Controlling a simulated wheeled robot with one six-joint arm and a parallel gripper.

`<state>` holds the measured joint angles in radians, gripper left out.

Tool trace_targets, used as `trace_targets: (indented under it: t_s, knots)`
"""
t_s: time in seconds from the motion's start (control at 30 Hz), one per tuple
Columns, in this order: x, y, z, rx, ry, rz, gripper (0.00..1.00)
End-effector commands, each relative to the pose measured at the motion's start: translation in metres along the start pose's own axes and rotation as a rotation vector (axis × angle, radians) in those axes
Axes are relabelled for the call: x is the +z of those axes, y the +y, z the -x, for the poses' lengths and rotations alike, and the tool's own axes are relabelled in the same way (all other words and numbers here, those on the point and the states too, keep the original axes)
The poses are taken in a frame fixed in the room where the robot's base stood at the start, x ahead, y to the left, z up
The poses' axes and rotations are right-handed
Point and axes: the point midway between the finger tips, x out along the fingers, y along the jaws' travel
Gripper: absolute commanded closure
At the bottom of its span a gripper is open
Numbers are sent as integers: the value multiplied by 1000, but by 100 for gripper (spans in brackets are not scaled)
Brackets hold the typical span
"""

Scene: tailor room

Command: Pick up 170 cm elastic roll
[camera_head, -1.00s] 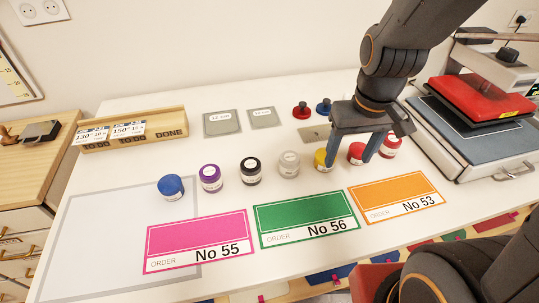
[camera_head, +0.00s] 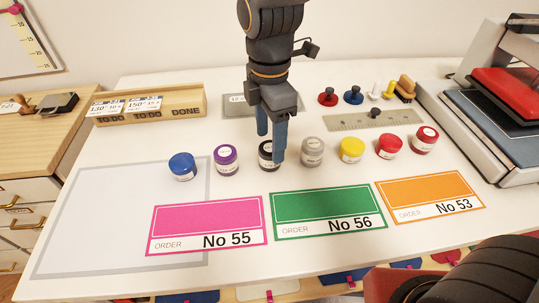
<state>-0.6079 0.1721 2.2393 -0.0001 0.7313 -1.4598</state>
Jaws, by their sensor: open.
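Several short round elastic rolls stand in a row on the white table: blue (camera_head: 183,167), purple (camera_head: 226,158), black (camera_head: 265,152), grey (camera_head: 313,151), yellow (camera_head: 352,150), red (camera_head: 390,146) and dark red (camera_head: 425,139). Their labels are too small to read, so I cannot tell which is the 170 cm one. My gripper (camera_head: 270,148) is open and points down at the black roll. Its two blue fingers are apart, and the nearer one hides part of that roll. I cannot tell whether the fingers touch it.
Pink (camera_head: 208,221), green (camera_head: 325,207) and orange (camera_head: 425,191) order cards lie in front of the rolls. A wooden tray (camera_head: 158,114) stands at the back left. Behind the rolls are a metal ruler (camera_head: 350,124) and small stamps. A heat press (camera_head: 500,130) stands at the right.

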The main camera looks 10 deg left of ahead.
Motion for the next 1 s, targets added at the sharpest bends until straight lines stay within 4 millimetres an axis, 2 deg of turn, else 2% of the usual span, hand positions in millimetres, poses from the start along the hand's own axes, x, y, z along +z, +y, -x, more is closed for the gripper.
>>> trace_targets:
  t_s: [0.4,0.53,0.77,1.0]
  knots:
    - [1,1,-47,-2,0,-4,39]
    - [1,2,-55,0,0,-4,39]
    - [1,2,-55,1,0,-4,39]
    - [1,2,-55,1,0,-4,79]
